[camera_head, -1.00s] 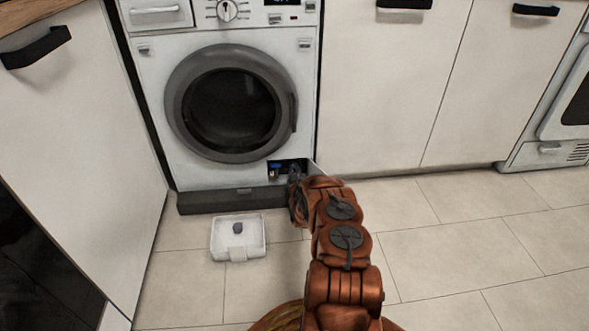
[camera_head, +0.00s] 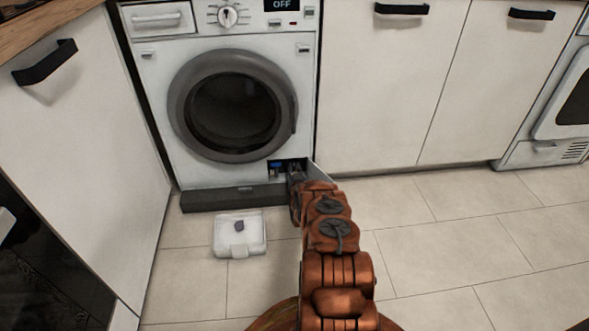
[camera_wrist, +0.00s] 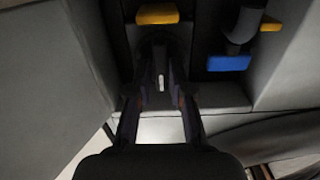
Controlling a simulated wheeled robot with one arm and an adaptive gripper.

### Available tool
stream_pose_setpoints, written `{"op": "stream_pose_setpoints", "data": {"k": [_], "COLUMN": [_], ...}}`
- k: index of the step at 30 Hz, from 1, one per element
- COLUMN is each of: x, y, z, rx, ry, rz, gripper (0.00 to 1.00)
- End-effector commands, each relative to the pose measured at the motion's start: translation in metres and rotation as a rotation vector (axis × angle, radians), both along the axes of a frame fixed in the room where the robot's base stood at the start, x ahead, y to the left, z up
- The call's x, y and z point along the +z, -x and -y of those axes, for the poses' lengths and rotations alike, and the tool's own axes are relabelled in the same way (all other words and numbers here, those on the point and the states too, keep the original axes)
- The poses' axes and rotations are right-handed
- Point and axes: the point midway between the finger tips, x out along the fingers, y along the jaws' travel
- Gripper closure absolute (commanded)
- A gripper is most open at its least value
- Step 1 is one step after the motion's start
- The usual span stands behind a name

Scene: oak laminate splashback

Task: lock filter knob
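The washing machine (camera_head: 160,110) has a small open service compartment (camera_head: 288,163) at its lower right. In the wrist view a dark knob (camera_wrist: 160,82) with a pale mark sits inside this compartment, mostly in shadow. My gripper (camera_wrist: 160,72) reaches in, with one finger on each side of the knob. Whether the fingers press on it is too dark to tell. In the head view my gripper (camera_head: 296,172) is at the opening, largely hidden by my arm.
A yellow part (camera_wrist: 157,14) is above the knob, and a blue part (camera_wrist: 229,63) with a dark pipe is to its right. The compartment's flap (camera_head: 318,172) stands open. A white tray (camera_head: 221,240) lies on the tiles. The floor to the right is clear.

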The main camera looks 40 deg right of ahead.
Motion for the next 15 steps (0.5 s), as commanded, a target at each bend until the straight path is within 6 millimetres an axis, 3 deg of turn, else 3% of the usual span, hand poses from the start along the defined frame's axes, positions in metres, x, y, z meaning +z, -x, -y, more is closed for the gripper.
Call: {"op": "stream_pose_setpoints", "data": {"k": [4, 15], "x": [0.0002, 0.0001], "y": [-0.0003, 0.001], "z": [-0.0002, -0.0011], "rx": [0.0, 0.001], "ry": [0.0, 0.001], "rz": [0.0, -0.001], "gripper": [0.61, 0.61]}}
